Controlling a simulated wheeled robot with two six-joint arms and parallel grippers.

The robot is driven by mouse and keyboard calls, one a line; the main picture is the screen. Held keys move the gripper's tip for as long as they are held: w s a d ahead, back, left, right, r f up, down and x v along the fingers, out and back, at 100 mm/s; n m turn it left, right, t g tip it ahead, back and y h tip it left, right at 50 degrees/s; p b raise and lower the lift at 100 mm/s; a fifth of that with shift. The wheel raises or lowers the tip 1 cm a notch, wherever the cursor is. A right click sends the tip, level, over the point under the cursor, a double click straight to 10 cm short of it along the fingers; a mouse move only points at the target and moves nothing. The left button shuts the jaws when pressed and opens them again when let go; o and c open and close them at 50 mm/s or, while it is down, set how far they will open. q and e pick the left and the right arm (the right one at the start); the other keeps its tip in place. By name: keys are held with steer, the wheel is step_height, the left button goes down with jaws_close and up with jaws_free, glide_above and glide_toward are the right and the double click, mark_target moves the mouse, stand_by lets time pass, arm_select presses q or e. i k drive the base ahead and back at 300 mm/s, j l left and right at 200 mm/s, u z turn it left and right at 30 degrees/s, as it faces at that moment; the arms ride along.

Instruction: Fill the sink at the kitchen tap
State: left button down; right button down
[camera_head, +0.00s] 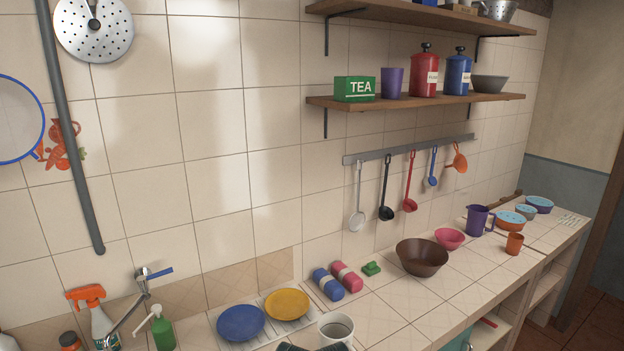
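The kitchen tap (133,308) stands at the lower left against the tiled wall. It is a metal tap with a blue lever (158,272) on top pointing right. Its spout slants down to the left. The sink basin and any water are below the picture and hidden. My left gripper is not in view. A small dark shape (312,347) pokes in at the bottom edge, in front of a white mug; it may be part of my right gripper, but its fingers do not show.
An orange-topped spray bottle (102,325) and a green soap dispenser (162,328) stand close around the tap. To the right are a blue plate (241,323), a yellow plate (287,303), the white mug (336,329) and a brown bowl (422,257). Shelves and hanging utensils are above.

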mark_target(142, 280)
steer(key=u, duration=1.05)
